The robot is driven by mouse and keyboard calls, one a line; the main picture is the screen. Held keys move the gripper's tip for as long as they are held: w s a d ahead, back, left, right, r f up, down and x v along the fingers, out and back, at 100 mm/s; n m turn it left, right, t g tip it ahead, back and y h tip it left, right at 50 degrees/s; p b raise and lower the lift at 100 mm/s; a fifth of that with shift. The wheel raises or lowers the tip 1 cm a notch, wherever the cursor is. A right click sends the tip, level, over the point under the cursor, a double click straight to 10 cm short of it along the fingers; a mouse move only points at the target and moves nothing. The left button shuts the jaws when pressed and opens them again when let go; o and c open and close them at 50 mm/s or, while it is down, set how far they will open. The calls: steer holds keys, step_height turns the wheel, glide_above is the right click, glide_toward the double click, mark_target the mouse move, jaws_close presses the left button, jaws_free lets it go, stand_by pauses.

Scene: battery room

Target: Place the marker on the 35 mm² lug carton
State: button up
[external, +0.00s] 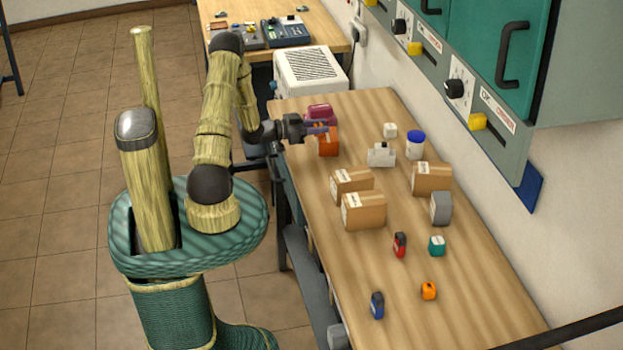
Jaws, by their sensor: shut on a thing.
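My gripper (313,129) is at the far left part of the workbench, shut on a slim purple-blue thing, which looks like the marker (318,130). It is held above or just in front of an orange block-like object (329,145); whether they touch I cannot tell. Three brown cardboard cartons with white labels stand on the bench: one at the middle left (345,188), one just nearer (364,214), and one to the right (432,182). The labels are too small to read, so I cannot tell which is the 35 mm² lug carton. The gripper is beyond all three.
A magenta object (321,112) is right behind my gripper. Several small coloured items lie nearer, including a red one (400,245). Wall cabinets (500,60) overhang the right.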

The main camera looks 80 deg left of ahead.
steer(key=shift+f, duration=0.15)
steer(key=o, duration=1)
steer(key=shift+o, duration=0.2)
steer(key=shift+s, duration=0.1)
steer(key=s+b, duration=0.1)
steer(key=s, duration=1)
steer(key=shift+s+r, duration=0.4)
steer(key=shift+r, duration=0.05)
